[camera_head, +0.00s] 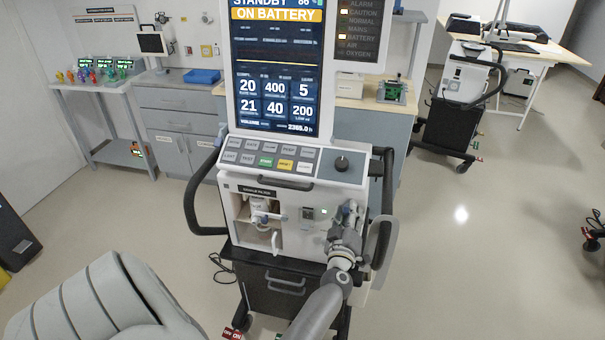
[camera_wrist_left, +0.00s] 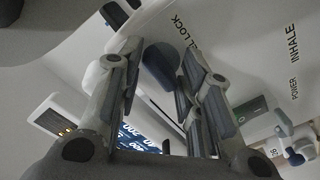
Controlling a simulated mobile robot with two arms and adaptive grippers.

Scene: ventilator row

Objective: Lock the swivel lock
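The ventilator (camera_head: 300,180) stands in the middle of the head view, with its screen lit. The swivel lock is a dark rounded knob (camera_wrist_left: 160,66) on the white panel in the left wrist view, beside printed lettering that ends in "L LOCK". My left gripper (camera_head: 346,226) is at the lower right of the ventilator's front and covers the lock in the head view. In the left wrist view, its two fingers (camera_wrist_left: 160,90) are spread, one on each side of the knob. Contact with the knob cannot be made out. My right gripper is not in view.
A black side handle (camera_head: 203,195) curves out at the ventilator's left. A white handle (camera_head: 275,243) and small fittings (camera_head: 260,212) sit left of my gripper. A green switch (camera_wrist_left: 251,110) is near the fingers. A second ventilator (camera_head: 462,95) stands back right; floor (camera_head: 500,240) is clear at right.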

